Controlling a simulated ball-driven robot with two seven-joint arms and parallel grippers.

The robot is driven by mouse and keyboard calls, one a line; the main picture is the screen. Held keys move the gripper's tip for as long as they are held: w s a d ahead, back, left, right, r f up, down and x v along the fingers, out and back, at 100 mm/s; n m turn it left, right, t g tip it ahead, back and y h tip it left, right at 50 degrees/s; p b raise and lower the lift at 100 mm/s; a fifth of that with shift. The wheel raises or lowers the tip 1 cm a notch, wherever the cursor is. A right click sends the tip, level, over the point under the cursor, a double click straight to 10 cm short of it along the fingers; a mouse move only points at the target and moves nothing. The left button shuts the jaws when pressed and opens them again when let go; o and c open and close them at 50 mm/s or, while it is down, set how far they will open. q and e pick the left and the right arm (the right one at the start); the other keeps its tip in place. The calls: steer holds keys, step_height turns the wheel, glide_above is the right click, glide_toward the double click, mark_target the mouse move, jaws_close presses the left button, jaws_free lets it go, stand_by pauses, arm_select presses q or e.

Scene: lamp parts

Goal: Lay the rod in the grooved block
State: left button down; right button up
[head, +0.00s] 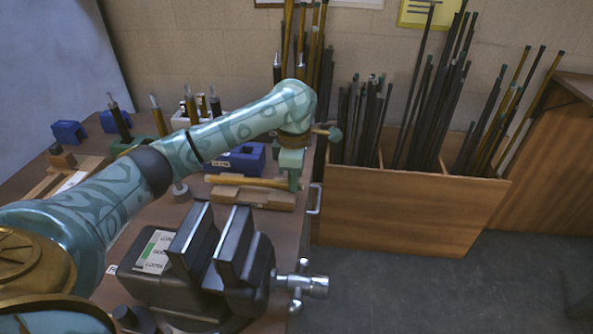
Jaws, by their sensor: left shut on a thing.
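A yellow-brown rod (242,180) lies level along the top of the wooden grooved block (255,201) on the bench. I cannot tell whether it rests in the groove or is held just above it. My left gripper (294,184) reaches down over the block's right end and is shut on the rod near its right end. The groove itself is hidden by the rod. My right gripper is not in view.
A large dark vise (215,262) stands on the bench in front of the block. A blue box (236,158) sits behind the block. Upright tools stand further back left. A wooden bin (395,212) full of rods stands right of the bench, above open floor.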

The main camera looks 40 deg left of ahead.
arm_select(q)
steer(key=shift+f, duration=0.45)
steer(key=shift+d+f, duration=0.1)
steer(key=shift+d, duration=0.1)
steer(key=shift+s+d+f, duration=0.1)
steer(key=shift+d+f, duration=0.05)
stand_by(0.6)
steer(key=c, duration=1.3)
jaws_free()
steer(key=shift+c, duration=0.2)
steer(key=shift+d, duration=0.1)
